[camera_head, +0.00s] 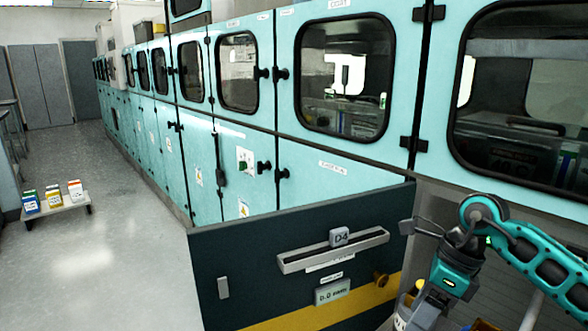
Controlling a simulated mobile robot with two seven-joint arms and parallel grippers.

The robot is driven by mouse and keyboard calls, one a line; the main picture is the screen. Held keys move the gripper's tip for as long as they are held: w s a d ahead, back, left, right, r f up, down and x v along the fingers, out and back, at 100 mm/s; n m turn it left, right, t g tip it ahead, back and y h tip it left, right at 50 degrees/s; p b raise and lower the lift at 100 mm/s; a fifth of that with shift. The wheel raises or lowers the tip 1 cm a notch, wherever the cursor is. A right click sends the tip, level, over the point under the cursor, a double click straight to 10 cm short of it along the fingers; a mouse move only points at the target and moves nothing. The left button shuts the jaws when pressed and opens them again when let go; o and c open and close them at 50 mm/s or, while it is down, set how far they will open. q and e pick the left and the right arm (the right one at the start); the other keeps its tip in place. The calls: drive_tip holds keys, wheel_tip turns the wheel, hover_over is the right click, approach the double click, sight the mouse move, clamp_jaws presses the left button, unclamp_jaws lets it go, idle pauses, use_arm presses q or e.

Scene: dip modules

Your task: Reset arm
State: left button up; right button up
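My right arm comes in from the right, bends at a teal joint and reaches down over the open drawer. My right gripper (425,308) is at the lower right, dark and seen from behind, beside yellow-topped items (415,288) inside the drawer. Its fingertips are hidden or too unclear to read, so I cannot tell whether it is open or holds anything. My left gripper is not in view. The dark drawer front (245,265), with a long grey handle, a "D4" tag and a yellow stripe, stands out from the cabinet row.
A row of teal cabinets (205,165) with windowed upper doors runs along the right into the distance. A low grey stand (65,204) with blue, yellow and red-marked boxes sits on the floor at left. The grey floor (120,250) between is clear.

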drive_tip(key=s+a+r+m+t+y, duration=0.1)
drive_tip(key=s+a+m+y, duration=0.25)
drive_tip(key=a+y, duration=0.45)
drive_tip(key=s+a+m+t+y, duration=0.15)
drive_tip(key=a+m+y, duration=0.35)
drive_tip(key=a, duration=0.5)
drive_tip(key=d+f+m+t+h, duration=0.5)
drive_tip(key=m+t, duration=0.2)
drive_tip(key=m, duration=0.6)
drive_tip(key=d+f+m+t+h, duration=0.45)
drive_tip(key=m+t, duration=0.35)
drive_tip(key=m, duration=0.6)
drive_tip(key=s+d+f+m+g+h, duration=0.2)
drive_tip(key=s+f+m+g, duration=0.1)
drive_tip(key=f, duration=0.4)
drive_tip(key=s+d+f+m+g+h, duration=0.3)
drive_tip(key=s+f+m, duration=0.3)
drive_tip(key=s+f, duration=0.1)
drive_tip(key=shift+s+f, duration=0.15)
drive_tip(key=shift+s, duration=0.5)
drive_tip(key=shift+m+h, duration=0.25)
